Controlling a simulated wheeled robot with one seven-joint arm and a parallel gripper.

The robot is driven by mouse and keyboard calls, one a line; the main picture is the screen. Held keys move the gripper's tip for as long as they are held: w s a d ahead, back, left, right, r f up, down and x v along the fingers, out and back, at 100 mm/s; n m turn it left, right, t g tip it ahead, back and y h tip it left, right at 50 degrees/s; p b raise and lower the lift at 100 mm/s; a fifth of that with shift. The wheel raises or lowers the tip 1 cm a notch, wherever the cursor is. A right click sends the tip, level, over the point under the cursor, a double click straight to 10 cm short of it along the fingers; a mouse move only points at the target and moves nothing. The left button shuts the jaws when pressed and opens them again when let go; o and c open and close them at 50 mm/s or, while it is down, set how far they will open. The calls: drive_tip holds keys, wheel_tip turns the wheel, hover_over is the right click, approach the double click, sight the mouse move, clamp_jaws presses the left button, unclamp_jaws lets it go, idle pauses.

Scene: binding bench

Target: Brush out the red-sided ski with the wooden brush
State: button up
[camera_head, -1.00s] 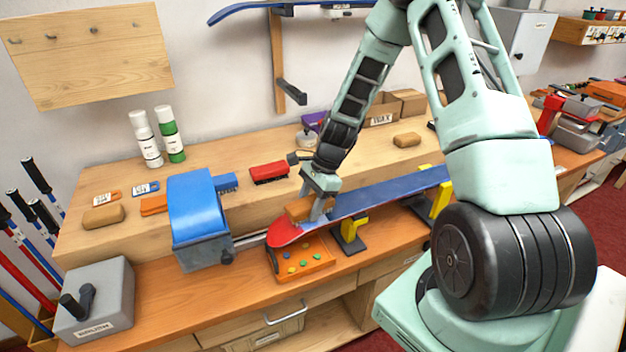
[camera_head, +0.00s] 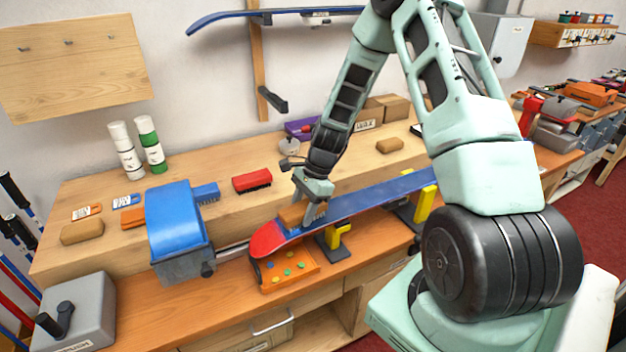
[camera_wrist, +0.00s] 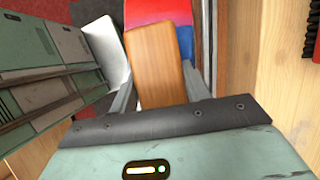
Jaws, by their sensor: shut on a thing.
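The ski (camera_head: 375,195) lies base up along the front of the bench, with a blue base and a red tip (camera_head: 266,240) at its left end. The wooden brush (camera_head: 291,216) is at the ski's tip end, just behind the red part. My gripper (camera_head: 312,210) is shut on the brush from above. In the wrist view the brush (camera_wrist: 157,65) sits between my fingers, with the ski's red and blue surface (camera_wrist: 185,35) beyond it. Its bristles are hidden there, and I cannot tell whether they touch the ski.
Yellow-and-black supports (camera_head: 335,237) stand under the ski. An orange tray (camera_head: 270,284) of coloured pieces lies below the tip. A blue-topped vise-like device (camera_head: 175,220) is left of it. A red brush (camera_head: 252,181) and a tan block (camera_head: 390,145) lie behind. Another blue ski (camera_head: 270,14) hangs on the wall.

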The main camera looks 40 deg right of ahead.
wheel_tip(320, 180, up, 8)
drive_tip(key=p, duration=0.6)
drive_tip(key=shift+d+r, duration=0.1)
drive_tip(key=shift+r, duration=0.1)
